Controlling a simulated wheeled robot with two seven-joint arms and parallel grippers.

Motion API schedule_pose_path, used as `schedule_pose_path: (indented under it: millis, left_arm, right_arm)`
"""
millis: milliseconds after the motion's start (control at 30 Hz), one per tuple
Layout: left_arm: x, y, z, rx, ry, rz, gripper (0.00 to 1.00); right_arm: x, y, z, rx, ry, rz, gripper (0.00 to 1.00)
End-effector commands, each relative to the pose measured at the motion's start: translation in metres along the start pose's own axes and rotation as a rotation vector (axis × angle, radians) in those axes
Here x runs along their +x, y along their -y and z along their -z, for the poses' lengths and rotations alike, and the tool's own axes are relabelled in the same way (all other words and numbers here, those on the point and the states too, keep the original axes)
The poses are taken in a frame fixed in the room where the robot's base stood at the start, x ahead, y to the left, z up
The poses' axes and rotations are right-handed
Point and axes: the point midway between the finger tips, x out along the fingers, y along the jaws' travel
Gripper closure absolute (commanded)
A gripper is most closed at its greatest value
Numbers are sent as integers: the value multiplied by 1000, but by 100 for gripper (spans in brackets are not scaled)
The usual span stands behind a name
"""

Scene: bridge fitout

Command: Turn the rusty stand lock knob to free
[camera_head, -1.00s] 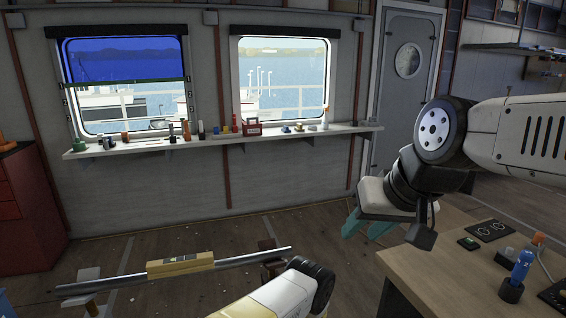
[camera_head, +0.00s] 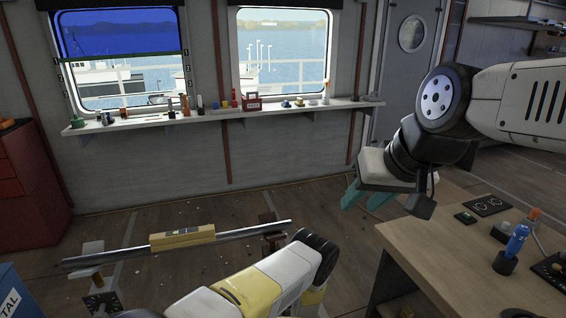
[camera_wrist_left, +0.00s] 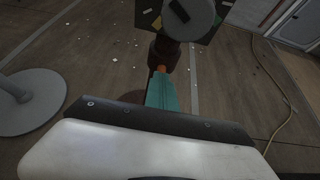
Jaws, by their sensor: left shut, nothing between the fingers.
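In the left wrist view, a round grey knob (camera_wrist_left: 190,18) with a black pointer bar sits on a dark plate (camera_wrist_left: 218,28) with coloured marks, cut off by the top edge. A rusty brown post (camera_wrist_left: 164,52) shows below it. My left gripper (camera_wrist_left: 161,84), with teal fingers, is shut and empty, its tips just below the knob in the picture; I cannot tell whether they touch the post. In the head view the rusty stand top (camera_head: 268,220) is partly visible, and my left gripper is hidden. My right gripper (camera_head: 367,197) is open and empty beside the workbench.
A metal bar (camera_head: 120,253) with a yellow level (camera_head: 182,237) lies across the stands. A second dial plate (camera_head: 101,303) is at lower left. The workbench (camera_head: 440,245) stands at right. A round grey base (camera_wrist_left: 28,102) and a cable (camera_wrist_left: 290,110) are on the floor.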

Motion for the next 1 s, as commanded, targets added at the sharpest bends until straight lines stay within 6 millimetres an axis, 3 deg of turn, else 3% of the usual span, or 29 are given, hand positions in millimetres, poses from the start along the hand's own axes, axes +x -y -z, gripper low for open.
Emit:
schedule_pose_path:
  millis: [267, 733, 1000]
  left_arm:
    - [-5, 0, -6, 1, -2, 1, 100]
    - [-49, 1, 18, 1, -2, 2, 100]
    - [-57, 0, 22, 0, 0, 2, 100]
  right_arm:
    - [0, 0, 0, 0, 0, 0, 64]
    - [0, 0, 0, 0, 0, 0, 64]
    - [0, 0, 0, 0, 0, 0, 64]
